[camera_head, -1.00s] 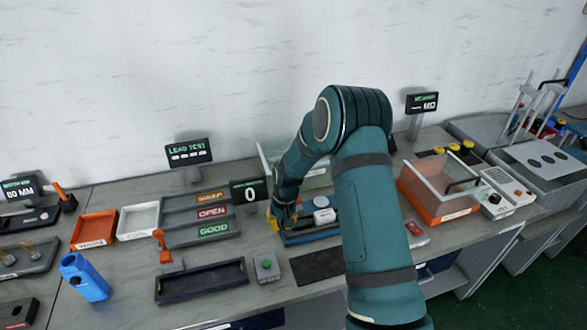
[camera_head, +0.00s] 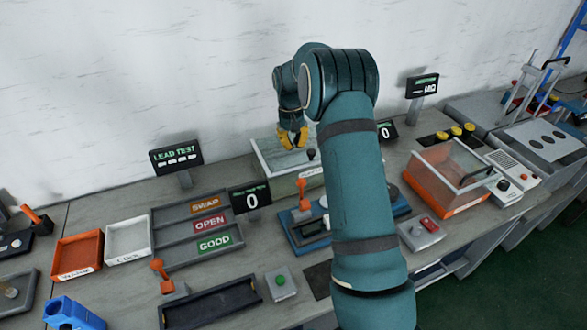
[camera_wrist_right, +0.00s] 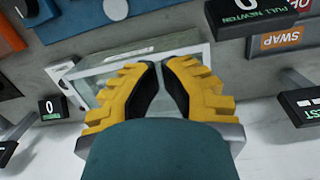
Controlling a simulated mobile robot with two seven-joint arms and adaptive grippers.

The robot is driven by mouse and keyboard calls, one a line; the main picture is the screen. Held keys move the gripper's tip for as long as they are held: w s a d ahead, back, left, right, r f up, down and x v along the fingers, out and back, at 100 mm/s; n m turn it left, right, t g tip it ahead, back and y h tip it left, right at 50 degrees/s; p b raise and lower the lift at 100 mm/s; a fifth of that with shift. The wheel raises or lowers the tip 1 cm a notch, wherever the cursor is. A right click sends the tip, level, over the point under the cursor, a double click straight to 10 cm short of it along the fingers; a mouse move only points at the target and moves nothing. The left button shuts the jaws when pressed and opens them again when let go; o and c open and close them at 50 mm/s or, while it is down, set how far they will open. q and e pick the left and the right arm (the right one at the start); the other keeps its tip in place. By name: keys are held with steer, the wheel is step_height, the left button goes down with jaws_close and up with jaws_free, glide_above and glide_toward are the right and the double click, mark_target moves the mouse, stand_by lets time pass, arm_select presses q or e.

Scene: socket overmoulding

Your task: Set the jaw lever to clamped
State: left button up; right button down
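An orange lever (camera_head: 302,190) stands upright on a blue fixture (camera_head: 307,242) at the middle of the bench; I take it for the jaw lever. Its clamped or released position cannot be read. My right arm hides part of the fixture. My right gripper (camera_head: 292,142) is up behind the lever, near the wall and over a clear-sided bin, apart from the lever. In the right wrist view its yellow fingers (camera_wrist_right: 162,66) have their tips close together with nothing between them. My left gripper is not in view.
A second orange lever (camera_head: 159,270) stands left, by a dark tray (camera_head: 212,305). The clear-sided bin (camera_head: 268,160) is below my right gripper. A display reading 0 (camera_head: 250,198), a green-button box (camera_head: 281,284) and a red-button box (camera_head: 421,233) stand near the fixture.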

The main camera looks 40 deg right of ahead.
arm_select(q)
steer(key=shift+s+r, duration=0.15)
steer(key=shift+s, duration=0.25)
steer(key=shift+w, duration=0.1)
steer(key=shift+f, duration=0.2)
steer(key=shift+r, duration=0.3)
arm_select(e)
glide_above(302, 198)
steer(key=w+d, duration=0.3)
steer(key=w, duration=0.1)
step_height(302, 198, down, 8)
steer(key=shift+a, duration=0.2)
steer(key=shift+s, duration=0.1)
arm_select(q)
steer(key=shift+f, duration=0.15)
